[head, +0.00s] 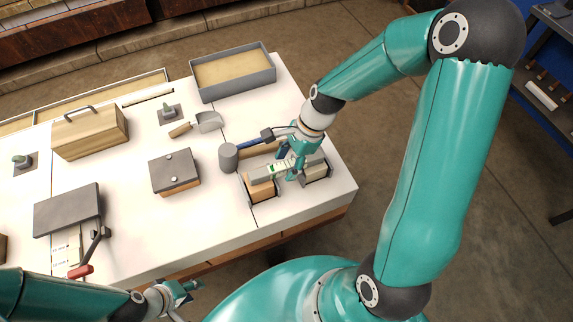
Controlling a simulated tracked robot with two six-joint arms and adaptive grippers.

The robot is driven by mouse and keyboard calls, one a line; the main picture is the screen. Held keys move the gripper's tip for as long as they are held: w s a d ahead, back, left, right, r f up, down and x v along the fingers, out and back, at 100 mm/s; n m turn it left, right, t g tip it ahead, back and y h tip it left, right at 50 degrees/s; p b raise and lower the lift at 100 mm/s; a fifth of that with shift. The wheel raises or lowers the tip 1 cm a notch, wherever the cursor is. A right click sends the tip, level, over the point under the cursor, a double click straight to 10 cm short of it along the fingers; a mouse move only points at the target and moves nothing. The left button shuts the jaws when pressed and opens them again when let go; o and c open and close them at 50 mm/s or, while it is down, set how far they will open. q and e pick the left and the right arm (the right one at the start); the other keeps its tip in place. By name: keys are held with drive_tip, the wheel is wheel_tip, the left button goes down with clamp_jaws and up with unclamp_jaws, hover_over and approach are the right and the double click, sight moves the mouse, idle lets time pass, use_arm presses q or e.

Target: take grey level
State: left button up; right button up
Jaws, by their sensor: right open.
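The grey level (268,172), a pale bar with a small green vial, lies across a holder with a wooden block (260,189) on its left and a grey-topped block (317,173) on its right. My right gripper (292,174) comes down from above onto the level's right part. Its fingers are open around or just beside the bar; I cannot tell if they touch it. The fingers hide part of the level. My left gripper (186,291) is low at the front, off the table's front edge and far from the level; its jaw state is unclear.
A grey-lidded box (174,171), a scoop (207,122), a sand tray (233,73) and a wooden toolbox (90,133) stand further left and back. White table (215,222) between is clear.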

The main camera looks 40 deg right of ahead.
drive_tip(key=shift+a+f, duration=0.15)
drive_tip(key=shift+f, duration=0.15)
clamp_jaws()
drive_tip(key=shift+r, duration=0.15)
